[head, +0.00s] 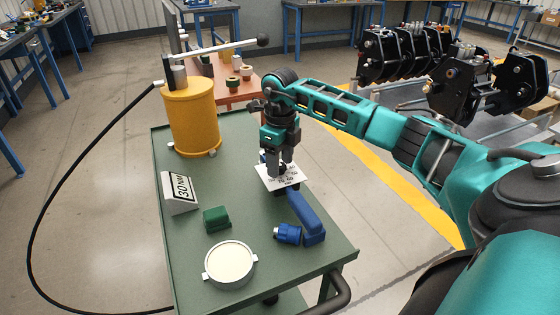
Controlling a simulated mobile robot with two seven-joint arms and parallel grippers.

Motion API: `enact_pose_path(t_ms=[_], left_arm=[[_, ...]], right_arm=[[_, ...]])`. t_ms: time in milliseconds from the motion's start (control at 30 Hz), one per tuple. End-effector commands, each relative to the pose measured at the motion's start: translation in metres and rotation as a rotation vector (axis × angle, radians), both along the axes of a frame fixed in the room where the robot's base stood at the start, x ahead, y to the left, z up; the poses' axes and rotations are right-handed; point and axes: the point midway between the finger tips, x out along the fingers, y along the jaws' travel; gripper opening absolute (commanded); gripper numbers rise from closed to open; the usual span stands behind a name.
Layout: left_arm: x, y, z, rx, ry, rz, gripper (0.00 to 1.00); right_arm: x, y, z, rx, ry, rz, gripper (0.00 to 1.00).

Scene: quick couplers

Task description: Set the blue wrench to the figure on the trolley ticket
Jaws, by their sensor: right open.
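The trolley ticket (180,190) is a white tilted card on a wedge at the trolley's left side and reads 30 NM. The blue wrench (307,216) lies towards the trolley's right edge, its thick blue handle pointing to the front. A white scale plate (291,182) with black figures is at its far end; the setting cannot be read. My right gripper (280,169) points down at the scale plate, open, with its fingers hiding part of it. I cannot tell if they touch anything. My left gripper is not in view.
The green trolley top (246,190) also carries a yellow canister (190,118) with a lever and black hose, a green block (216,218), a blue coupler (287,233) beside the handle, and a round white dish (230,262). Black hydraulic couplers (400,55) stand at the back right.

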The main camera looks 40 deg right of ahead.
Motion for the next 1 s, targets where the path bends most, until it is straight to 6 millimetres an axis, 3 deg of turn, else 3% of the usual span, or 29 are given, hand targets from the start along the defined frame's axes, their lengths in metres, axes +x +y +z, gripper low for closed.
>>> enact_pose_path(t_ms=[300, 867, 1000], left_arm=[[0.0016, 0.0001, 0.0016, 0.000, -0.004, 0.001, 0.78], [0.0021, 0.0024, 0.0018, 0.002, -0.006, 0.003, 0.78], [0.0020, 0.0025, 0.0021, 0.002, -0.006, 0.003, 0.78]], right_arm=[[0.0003, 0.0003, -0.0024, 0.001, -0.002, 0.000, 0.58], [0.0004, 0.0003, -0.0020, 0.001, -0.002, 0.000, 0.04], [0.0004, 0.0003, -0.0018, 0.001, -0.002, -0.003, 0.01]])
